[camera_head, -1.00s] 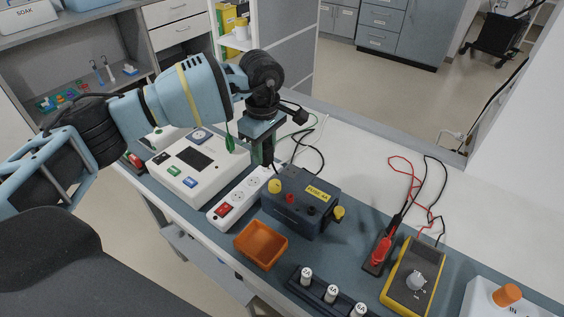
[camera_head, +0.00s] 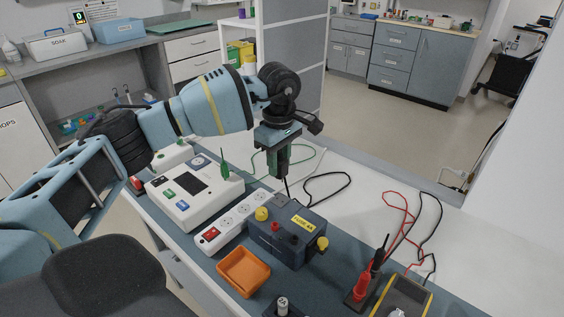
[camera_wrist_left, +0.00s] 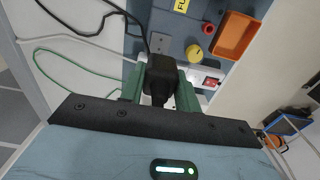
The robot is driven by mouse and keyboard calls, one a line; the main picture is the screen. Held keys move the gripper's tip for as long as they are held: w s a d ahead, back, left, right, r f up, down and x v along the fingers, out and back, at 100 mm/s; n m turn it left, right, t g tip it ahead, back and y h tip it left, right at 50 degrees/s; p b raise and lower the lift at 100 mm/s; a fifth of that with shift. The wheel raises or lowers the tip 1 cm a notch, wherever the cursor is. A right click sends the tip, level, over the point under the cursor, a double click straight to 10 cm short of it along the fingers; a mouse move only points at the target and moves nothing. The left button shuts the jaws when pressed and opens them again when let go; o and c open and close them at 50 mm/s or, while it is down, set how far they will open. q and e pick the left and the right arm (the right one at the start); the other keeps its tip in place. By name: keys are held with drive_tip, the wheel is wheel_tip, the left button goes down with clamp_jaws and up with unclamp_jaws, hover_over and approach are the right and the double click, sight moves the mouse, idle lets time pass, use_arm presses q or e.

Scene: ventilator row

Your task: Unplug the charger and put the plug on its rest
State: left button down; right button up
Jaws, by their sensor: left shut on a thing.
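My left gripper (camera_head: 278,172) points down above the bench, beyond the far end of the white power strip (camera_head: 242,212). In the left wrist view its green fingers (camera_wrist_left: 160,88) are shut on a black plug (camera_wrist_left: 160,76). A black cable (camera_wrist_left: 107,25) runs from the plug; in the head view it loops across the white surface. In the head view the fingers mostly hide the plug, and the strip's sockets show with nothing in them. The plug looks held clear of the strip. I cannot make out which thing is the plug's rest. My right gripper is out of view.
A dark box labelled FUSE 4A (camera_head: 288,236) stands right beside the strip. An orange tray (camera_head: 243,272) is in front, a white device (camera_head: 193,192) to the left. Red and black leads (camera_head: 410,222) lie at right. The white surface behind the box has free room.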

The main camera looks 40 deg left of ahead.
sight(280, 200)
use_arm(q)
drive_tip(key=shift+f, duration=0.15)
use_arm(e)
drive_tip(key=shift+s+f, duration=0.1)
use_arm(q)
drive_tip(key=shift+f+b, duration=0.75)
drive_tip(key=shift+f, duration=0.5)
drive_tip(key=shift+f+b, duration=1.15)
drive_tip(key=shift+f, duration=0.65)
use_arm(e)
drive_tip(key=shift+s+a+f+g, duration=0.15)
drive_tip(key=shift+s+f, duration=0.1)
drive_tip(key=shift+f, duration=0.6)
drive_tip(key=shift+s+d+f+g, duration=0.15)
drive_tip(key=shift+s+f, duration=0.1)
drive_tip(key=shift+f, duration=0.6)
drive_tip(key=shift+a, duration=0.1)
use_arm(q)
drive_tip(key=shift+f+b, duration=0.4)
drive_tip(key=shift+f, duration=0.75)
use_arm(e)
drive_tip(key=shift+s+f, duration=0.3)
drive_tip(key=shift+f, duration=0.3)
use_arm(q)
drive_tip(key=c, duration=0.9)
unclamp_jaws()
